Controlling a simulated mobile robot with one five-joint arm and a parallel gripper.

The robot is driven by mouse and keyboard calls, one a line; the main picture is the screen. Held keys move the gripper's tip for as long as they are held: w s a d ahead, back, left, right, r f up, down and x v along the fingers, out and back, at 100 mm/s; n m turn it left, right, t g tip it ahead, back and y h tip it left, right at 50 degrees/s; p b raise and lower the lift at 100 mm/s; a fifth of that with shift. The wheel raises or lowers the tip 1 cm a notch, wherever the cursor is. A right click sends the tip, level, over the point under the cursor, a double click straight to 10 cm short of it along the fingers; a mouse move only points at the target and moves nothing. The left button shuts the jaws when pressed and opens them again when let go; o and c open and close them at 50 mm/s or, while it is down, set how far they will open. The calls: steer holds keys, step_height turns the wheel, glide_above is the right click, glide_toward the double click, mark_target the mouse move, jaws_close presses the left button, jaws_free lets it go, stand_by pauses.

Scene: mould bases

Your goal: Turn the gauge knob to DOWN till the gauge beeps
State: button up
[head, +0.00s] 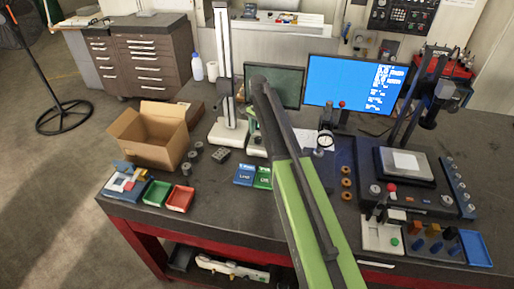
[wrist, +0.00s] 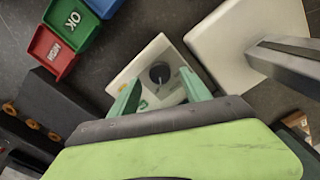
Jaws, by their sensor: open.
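The gauge knob (wrist: 160,73) is a round black dial on top of a small white box, the gauge (wrist: 142,70), in the wrist view. My gripper (wrist: 161,95) is open, with one green finger on each side of the lower part of that box. The knob lies just beyond the fingertips, between their lines, with nothing gripped. Its markings are too small to read. In the head view the gauge's white base (head: 256,150) shows beside my arm, which hides part of it.
A white stand base (wrist: 225,30) with a grey post (wrist: 285,58) is close on the right. Blue, green OK (wrist: 72,20) and red HIGH (wrist: 52,48) bins lie at upper left. A cardboard box (head: 150,135) and monitors (head: 350,85) stand on the bench.

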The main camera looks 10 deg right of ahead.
mark_target(258, 139)
step_height(258, 139, down, 4)
steer(key=shift+r+b, duration=0.25)
steer(key=shift+b, duration=0.8)
steer(key=shift+r, duration=0.15)
steer(key=shift+c, duration=0.5)
jaws_close()
